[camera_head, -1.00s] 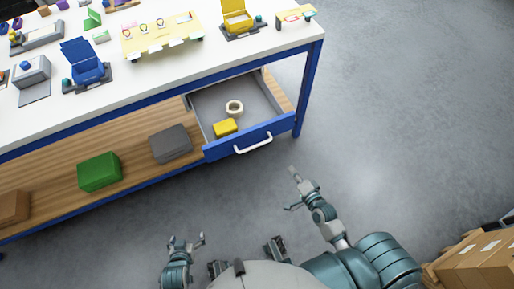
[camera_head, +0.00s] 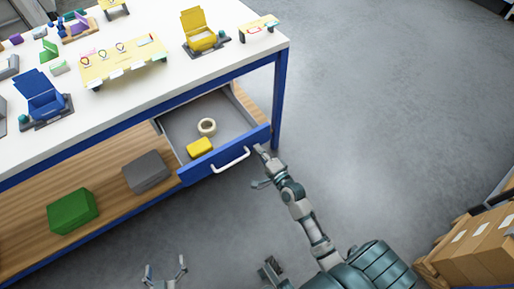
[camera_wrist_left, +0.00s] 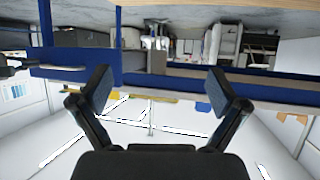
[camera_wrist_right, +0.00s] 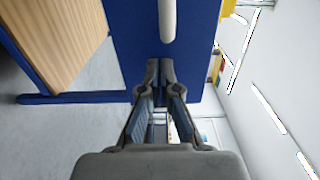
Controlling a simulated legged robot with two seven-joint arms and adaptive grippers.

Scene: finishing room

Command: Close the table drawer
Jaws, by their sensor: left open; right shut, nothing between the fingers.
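The table drawer (camera_head: 226,161) stands pulled out from under the white-topped table. It has a blue front and a white bar handle (camera_head: 231,160). A tape roll (camera_head: 207,126) and a yellow block (camera_head: 200,147) lie inside it. My right gripper (camera_head: 262,152) is shut and empty, at the right end of the drawer front, beside the handle. In the right wrist view its fingertips (camera_wrist_right: 160,66) are close to the blue front, and the handle (camera_wrist_right: 168,20) shows above them; contact is unclear. My left gripper (camera_head: 165,270) is open and empty, low and away from the drawer.
The wooden lower shelf carries a grey box (camera_head: 147,171) and a green box (camera_head: 73,210) left of the drawer. A blue table leg (camera_head: 279,100) stands right of it. Cardboard boxes (camera_head: 478,250) sit at lower right.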

